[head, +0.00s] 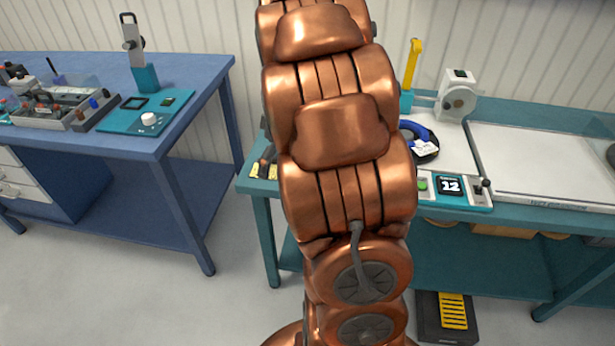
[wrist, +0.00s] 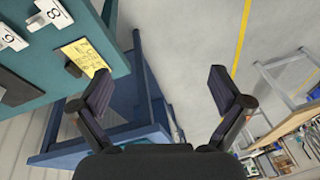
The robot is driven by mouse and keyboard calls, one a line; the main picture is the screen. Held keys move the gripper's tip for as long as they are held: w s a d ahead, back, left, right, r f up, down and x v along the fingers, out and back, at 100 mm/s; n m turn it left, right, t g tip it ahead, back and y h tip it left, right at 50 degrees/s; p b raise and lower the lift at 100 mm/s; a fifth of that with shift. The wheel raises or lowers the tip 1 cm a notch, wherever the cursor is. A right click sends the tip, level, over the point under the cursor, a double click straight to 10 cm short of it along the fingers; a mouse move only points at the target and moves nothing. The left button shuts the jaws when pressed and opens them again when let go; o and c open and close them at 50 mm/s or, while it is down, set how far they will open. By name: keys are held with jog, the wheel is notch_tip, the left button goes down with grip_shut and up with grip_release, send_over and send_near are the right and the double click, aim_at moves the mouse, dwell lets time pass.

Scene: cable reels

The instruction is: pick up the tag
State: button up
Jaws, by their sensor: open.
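My gripper (wrist: 162,90) is open and empty in the wrist view, its two dark fingers spread wide. The left fingertip is close to a yellow card with dark writing (wrist: 84,56) at the teal bench's edge in the picture; I cannot tell whether they touch. White numbered pieces, one marked 8 (wrist: 48,13) and one marked 9 (wrist: 12,39), lie to its upper left. In the head view, a white label (head: 425,147) sits on a blue and black reel (head: 416,135). I cannot tell which of these is the tag. The head view hides my gripper behind my arm.
A blue bench (head: 60,142) stands left.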

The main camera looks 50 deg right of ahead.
jog(key=w+d+f+n+t+b, duration=0.1)
jog(key=w+d+f+n+b, duration=0.1)
jog(key=d+f, duration=0.5)
jog(key=w+d+f+n+t+b, duration=0.1)
jog(key=d+f, duration=0.2)
jog(key=d, duration=0.8)
jog(key=shift+t, duration=0.3)
jog(key=shift+p+x, duration=1.35)
jog(key=shift+x, duration=2.65)
jog(key=shift+c, duration=0.3)
jog(key=c, duration=0.7)
jog(key=shift+r, duration=0.1)
